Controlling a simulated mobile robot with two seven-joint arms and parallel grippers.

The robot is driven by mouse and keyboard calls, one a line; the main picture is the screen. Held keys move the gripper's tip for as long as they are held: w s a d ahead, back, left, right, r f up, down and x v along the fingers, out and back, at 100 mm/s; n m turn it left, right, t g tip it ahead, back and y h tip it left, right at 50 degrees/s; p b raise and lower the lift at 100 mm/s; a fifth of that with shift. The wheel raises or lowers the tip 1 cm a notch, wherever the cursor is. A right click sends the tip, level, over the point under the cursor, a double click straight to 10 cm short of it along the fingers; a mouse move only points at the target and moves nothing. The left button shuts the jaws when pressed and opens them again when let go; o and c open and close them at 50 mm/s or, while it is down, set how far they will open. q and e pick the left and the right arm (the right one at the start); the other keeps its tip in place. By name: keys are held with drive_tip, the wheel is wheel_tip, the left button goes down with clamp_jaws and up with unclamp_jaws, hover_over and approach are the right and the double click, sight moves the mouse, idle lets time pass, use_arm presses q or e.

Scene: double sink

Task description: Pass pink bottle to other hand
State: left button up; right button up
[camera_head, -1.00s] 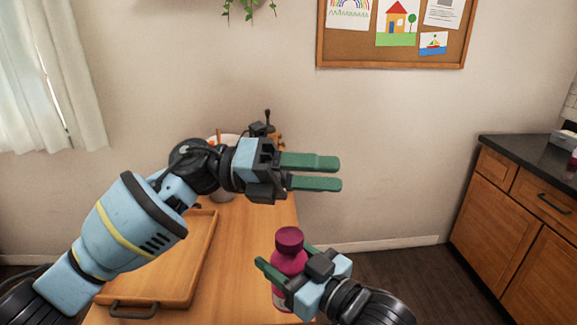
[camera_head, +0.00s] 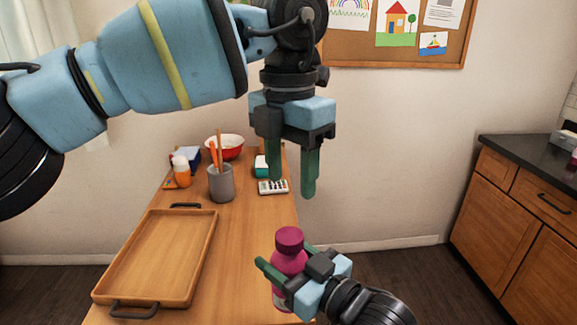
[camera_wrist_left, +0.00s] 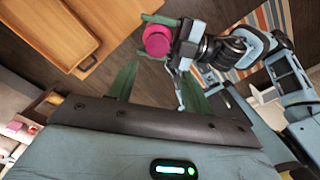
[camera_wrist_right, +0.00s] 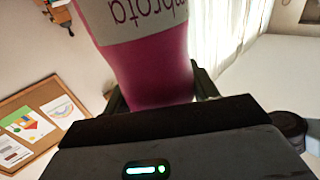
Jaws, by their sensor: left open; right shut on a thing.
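The pink bottle (camera_head: 289,255) is upright at the lower middle of the head view, near the table's right edge. My right gripper (camera_head: 285,257) is shut on it, with a finger on each side. The bottle fills the upper middle of the right wrist view (camera_wrist_right: 150,65), where its pale label shows. My left gripper (camera_head: 293,188) is open and empty, pointing down above the bottle, clearly apart from it. In the left wrist view the bottle's round cap (camera_wrist_left: 158,41) shows beyond and between the open green fingers (camera_wrist_left: 158,85).
A wooden tray (camera_head: 196,265) lies on the left of the wooden table (camera_head: 250,225). Behind it stand a grey cup with utensils (camera_head: 221,184), a red bowl (camera_head: 229,147), an orange-and-white bottle (camera_head: 181,170) and a calculator (camera_head: 272,187). Cabinets (camera_head: 508,205) stand at right.

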sight(288, 235)
use_arm(q)
wheel_tip(288, 235, down, 12)
drive_tip(key=shift+w+a+r, duration=0.1)
drive_tip(key=shift+a, duration=0.05)
idle(0.7)
drive_tip(key=c, duration=0.6)
drive_tip(key=shift+c, duration=0.7)
use_arm(e)
drive_tip(key=o, duration=1.1)
drive_tip(key=v, duration=1.2)
drive_tip(key=shift+f, duration=0.15)
